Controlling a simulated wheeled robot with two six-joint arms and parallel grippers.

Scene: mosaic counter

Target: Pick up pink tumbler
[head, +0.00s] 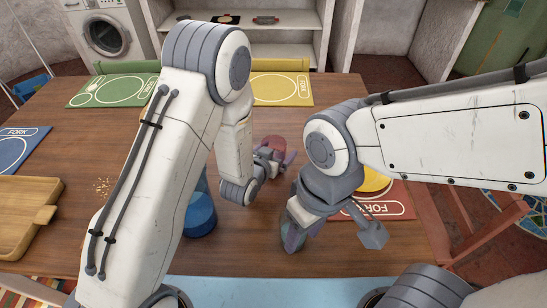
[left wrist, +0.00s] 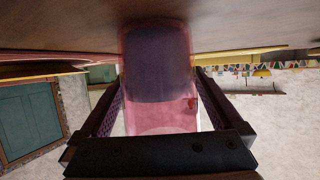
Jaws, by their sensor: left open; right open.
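The pink tumbler (head: 276,142) stands on the wooden table near the middle of the head view, partly hidden by my left gripper (head: 272,158). In the left wrist view the see-through pink tumbler (left wrist: 160,115) shows between the two fingers, with its darker part toward the table. My left gripper (left wrist: 160,112) is open around it, and no clear grip on it shows. My right gripper (head: 333,240) is open, lower in the head view, above the table by the red mat. No object shows held in it.
A blue cup (head: 201,216) stands beside my left arm. A wooden tray (head: 50,214) lies at left. Blue (head: 18,150), green (head: 75,100), yellow (head: 300,88) and red (head: 398,209) mats lie around the table (head: 245,258). A yellow plate (head: 374,184) is behind my right gripper.

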